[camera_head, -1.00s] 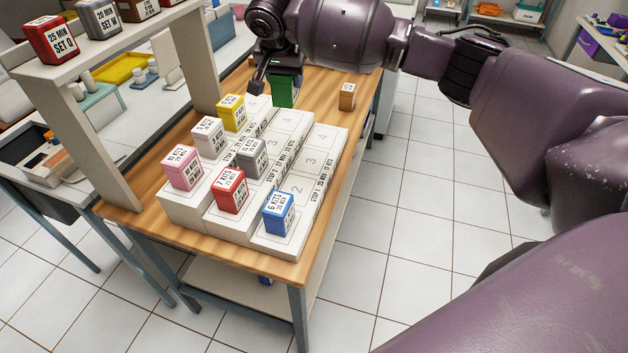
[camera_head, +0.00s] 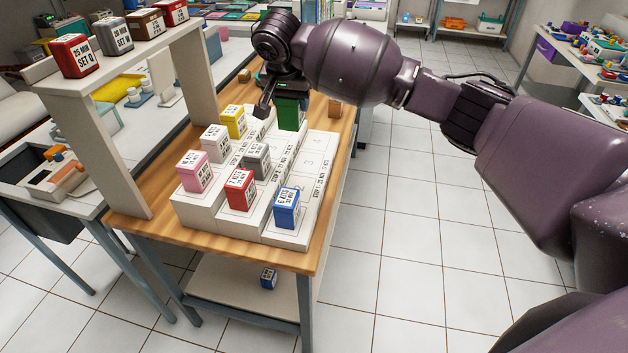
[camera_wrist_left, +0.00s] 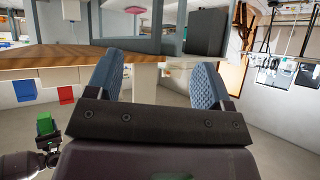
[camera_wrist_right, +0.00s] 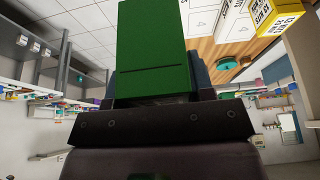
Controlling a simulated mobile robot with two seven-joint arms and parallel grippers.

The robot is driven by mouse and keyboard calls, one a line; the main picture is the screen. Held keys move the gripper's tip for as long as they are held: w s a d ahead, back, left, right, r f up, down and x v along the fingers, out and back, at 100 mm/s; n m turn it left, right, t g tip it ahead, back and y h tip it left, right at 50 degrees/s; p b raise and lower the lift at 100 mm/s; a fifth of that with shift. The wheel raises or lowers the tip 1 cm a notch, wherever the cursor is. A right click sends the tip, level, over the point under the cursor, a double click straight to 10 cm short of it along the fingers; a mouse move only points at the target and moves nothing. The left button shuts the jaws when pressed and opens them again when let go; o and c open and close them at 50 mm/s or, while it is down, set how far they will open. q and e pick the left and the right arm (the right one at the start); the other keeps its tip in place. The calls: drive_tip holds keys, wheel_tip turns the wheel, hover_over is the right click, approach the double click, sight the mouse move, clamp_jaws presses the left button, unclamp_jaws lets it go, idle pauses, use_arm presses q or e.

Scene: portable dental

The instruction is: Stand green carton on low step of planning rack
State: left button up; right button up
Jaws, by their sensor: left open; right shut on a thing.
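My right gripper (camera_head: 284,88) is shut on the green carton (camera_head: 291,112), holding it upright at the far end of the rack. The carton fills the upper middle of the right wrist view (camera_wrist_right: 152,45). I cannot tell if its base touches anything. The white planning rack (camera_head: 262,229) has three rising steps with numbered slots. The low step is on the right; a blue carton (camera_head: 286,208) stands at its near end, and its farther slots are bare. My left gripper (camera_wrist_left: 157,85) is open and empty, away from the rack; it is out of the head view.
Red (camera_head: 239,189), grey (camera_head: 257,161), pink (camera_head: 193,171), white (camera_head: 215,144) and yellow (camera_head: 233,121) cartons stand on the higher steps. A raised shelf (camera_head: 120,67) with labelled boxes stands left.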

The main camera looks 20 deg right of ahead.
drive_tip(key=shift+s+d, duration=0.3)
drive_tip(key=shift+d, duration=0.05)
drive_tip(key=b, duration=0.3)
hover_over(301, 186)
wheel_tip(301, 186, down, 15)
drive_tip(key=shift+a+f, duration=0.1)
drive_tip(key=shift+f, duration=0.4)
wheel_tip(301, 186, down, 4)
drive_tip(key=shift+f+b, duration=0.1)
drive_tip(key=shift+b, duration=0.2)
use_arm(q)
drive_tip(key=shift+w+d+f, duration=0.1)
drive_tip(key=shift+w+f, duration=0.1)
drive_tip(key=shift+f, duration=1)
use_arm(e)
drive_tip(key=shift+s, duration=0.1)
drive_tip(key=o, duration=0.9)
drive_tip(key=shift+o, duration=0.2)
